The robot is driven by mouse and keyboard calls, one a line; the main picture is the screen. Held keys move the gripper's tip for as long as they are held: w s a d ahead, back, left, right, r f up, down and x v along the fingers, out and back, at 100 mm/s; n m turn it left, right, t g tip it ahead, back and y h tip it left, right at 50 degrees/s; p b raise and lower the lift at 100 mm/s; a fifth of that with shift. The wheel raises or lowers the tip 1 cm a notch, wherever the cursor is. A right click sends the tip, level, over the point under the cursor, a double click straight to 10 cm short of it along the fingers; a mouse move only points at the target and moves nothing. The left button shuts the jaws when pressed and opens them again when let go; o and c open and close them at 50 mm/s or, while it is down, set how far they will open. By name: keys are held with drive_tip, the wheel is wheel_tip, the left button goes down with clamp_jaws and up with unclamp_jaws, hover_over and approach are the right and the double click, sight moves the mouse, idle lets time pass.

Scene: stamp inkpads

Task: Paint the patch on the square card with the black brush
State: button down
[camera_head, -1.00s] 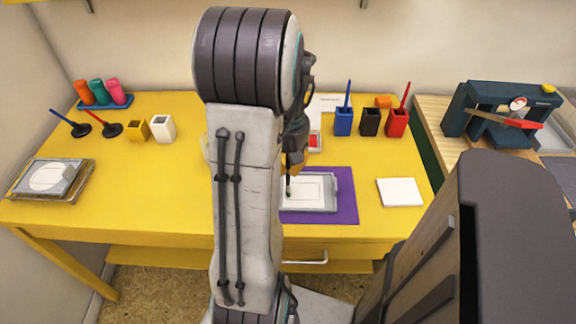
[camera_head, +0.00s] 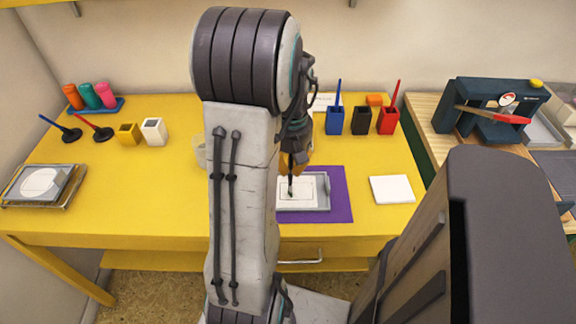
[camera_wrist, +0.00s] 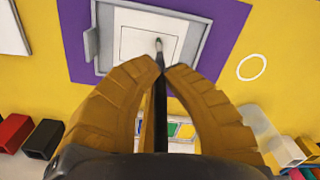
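My gripper (camera_wrist: 165,72) is shut on the black brush (camera_wrist: 160,100), which points down from between the orange-brown fingers. The square card (camera_wrist: 130,22) lies in a grey tray on a purple mat; a thin outline marks the patch (camera_wrist: 140,44), whose inside looks white. The brush tip is over the patch's right part in the wrist view; I cannot tell whether it touches. In the head view the brush (camera_head: 291,182) stands upright over the card (camera_head: 312,191), and my arm hides part of the mat.
A black holder (camera_head: 362,121) stands empty between blue (camera_head: 335,121) and red (camera_head: 387,121) holders with brushes. A blank white card (camera_head: 392,189) lies right of the mat. A card with a white oval (camera_head: 40,183) lies in a tray at far left.

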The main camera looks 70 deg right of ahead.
drive_tip(key=shift+w+a, duration=0.1)
drive_tip(key=shift+w, duration=0.1)
drive_tip(key=shift+w+a, duration=0.15)
drive_tip(key=shift+w, duration=0.25)
drive_tip(key=shift+w, duration=0.2)
drive_tip(key=shift+w+a, duration=0.15)
drive_tip(key=shift+w, duration=0.15)
drive_tip(key=shift+s, duration=0.2)
drive_tip(key=shift+s+d, duration=0.25)
drive_tip(key=shift+s, duration=0.15)
drive_tip(key=shift+s, duration=0.2)
drive_tip(key=shift+s+d, duration=0.15)
drive_tip(key=shift+s, duration=0.15)
drive_tip(key=shift+w, duration=0.15)
